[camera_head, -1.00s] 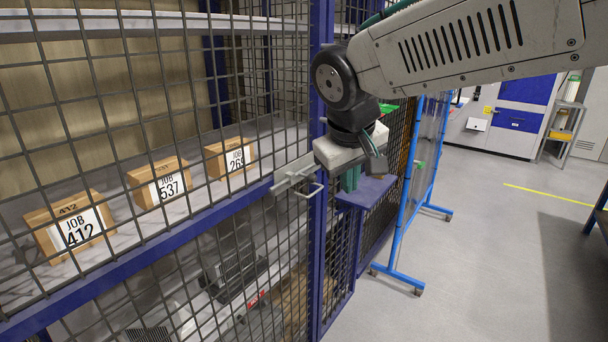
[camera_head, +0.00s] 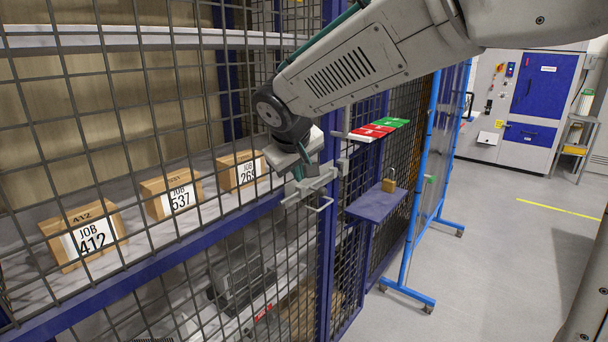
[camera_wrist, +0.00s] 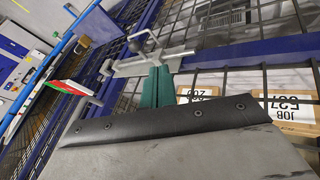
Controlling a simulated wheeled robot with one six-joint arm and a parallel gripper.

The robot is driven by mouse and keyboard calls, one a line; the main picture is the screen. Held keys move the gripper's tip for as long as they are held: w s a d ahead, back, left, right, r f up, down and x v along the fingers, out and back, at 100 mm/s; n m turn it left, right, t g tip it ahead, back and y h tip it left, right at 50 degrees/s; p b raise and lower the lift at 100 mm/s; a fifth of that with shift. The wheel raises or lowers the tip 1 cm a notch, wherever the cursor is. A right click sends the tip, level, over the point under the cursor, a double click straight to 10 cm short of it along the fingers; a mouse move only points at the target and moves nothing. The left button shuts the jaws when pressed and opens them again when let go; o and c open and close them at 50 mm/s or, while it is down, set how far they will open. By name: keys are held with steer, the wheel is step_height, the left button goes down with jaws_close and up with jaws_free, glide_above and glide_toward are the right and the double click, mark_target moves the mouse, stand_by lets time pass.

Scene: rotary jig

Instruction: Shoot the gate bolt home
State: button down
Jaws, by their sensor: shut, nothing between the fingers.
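The gate bolt (camera_head: 314,184) is a pale metal bar with a U-shaped handle, mounted on the mesh gate beside the blue post (camera_head: 328,230). In the wrist view the bolt (camera_wrist: 150,62) runs across the mesh, with a dark round knob on it. My gripper (camera_head: 298,172) is at the bolt's left part in the head view, partly hidden by its own body. In the wrist view its green fingers (camera_wrist: 155,88) are shut together, empty, with tips close to the bolt. Whether they touch it, I cannot tell.
A blue shelf (camera_head: 372,206) with a brass padlock (camera_head: 389,184) is right of the post, below a red and green panel (camera_head: 378,130). Boxes labelled JOB (camera_head: 240,172) stand behind the mesh. A blue wheeled frame (camera_head: 410,245) stands farther right, beside open floor.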

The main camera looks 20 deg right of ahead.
mark_target(314, 188)
steer(key=w+d+f, duration=0.1)
steer(key=f, duration=0.1)
steer(key=w+d+f, duration=0.2)
steer(key=f, duration=0.1)
steer(key=w+d+f, duration=0.2)
steer(key=shift+w+d+f, duration=0.15)
steer(key=shift+w+f, duration=0.1)
steer(key=shift+d, duration=0.15)
steer(key=shift+w, duration=0.15)
